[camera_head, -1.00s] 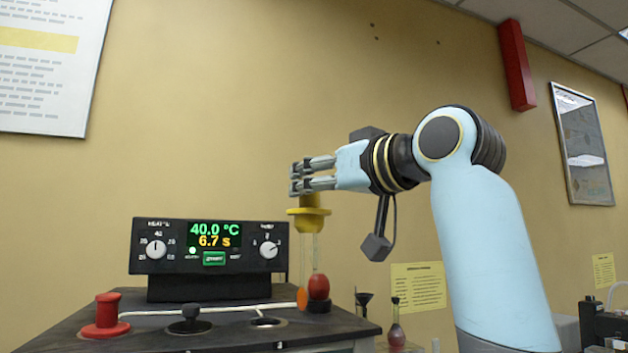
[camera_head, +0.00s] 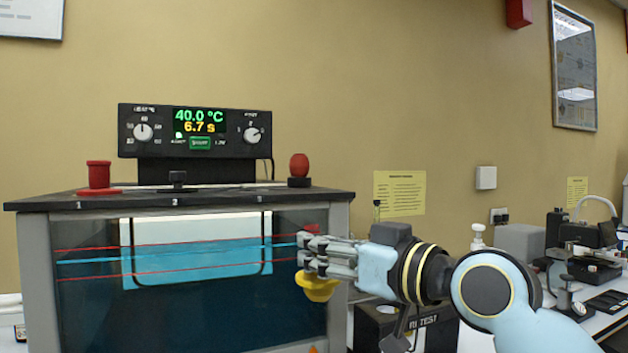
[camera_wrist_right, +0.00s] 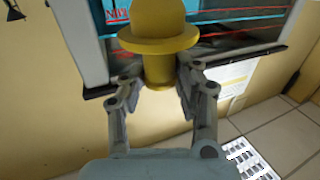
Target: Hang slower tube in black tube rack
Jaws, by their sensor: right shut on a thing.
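My right gripper (camera_head: 318,258) is shut on the yellow collar (camera_head: 318,288) of a tube, in front of the bath's front right corner and below the level of its lid. In the right wrist view the yellow collar, with its wide flange (camera_wrist_right: 157,42), stands between the fingers of the gripper (camera_wrist_right: 158,88). The tube's glass does not show in either view now. I cannot make out a black tube rack for certain; a dark box with white lettering (camera_head: 428,324) is partly hidden behind my right arm. My left gripper is out of view.
The bath's black lid (camera_head: 225,198) carries a red stopper (camera_head: 98,176), a black stopper (camera_head: 178,181) and a red ball on a black base (camera_head: 299,169). The control box (camera_head: 195,132) stands behind. Bench equipment (camera_head: 585,245) is at the right.

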